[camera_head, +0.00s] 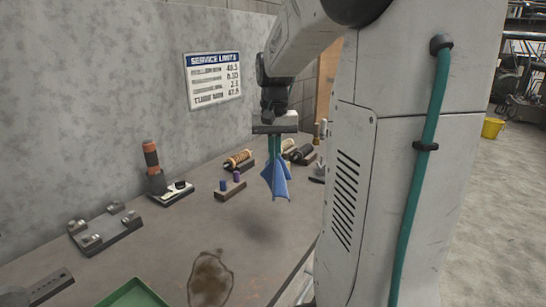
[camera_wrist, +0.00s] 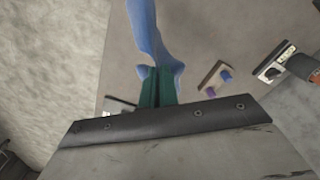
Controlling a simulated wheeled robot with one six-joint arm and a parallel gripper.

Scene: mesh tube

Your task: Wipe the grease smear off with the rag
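A blue rag (camera_head: 275,181) hangs from my gripper (camera_head: 274,150) above the bench, clear of its surface. In the wrist view the green fingers of my gripper (camera_wrist: 158,88) are closed together on the rag (camera_wrist: 148,35). The brown grease smear (camera_head: 210,280) lies on the grey bench top (camera_head: 150,255) near the front, below and left of the rag in the head view. Its lower edge is close to the frame's bottom. The smear does not show in the wrist view.
A green tray (camera_head: 135,295) lies left of the smear. Spring-like parts (camera_head: 238,160) sit farther off. Bench around the smear is mostly clear.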

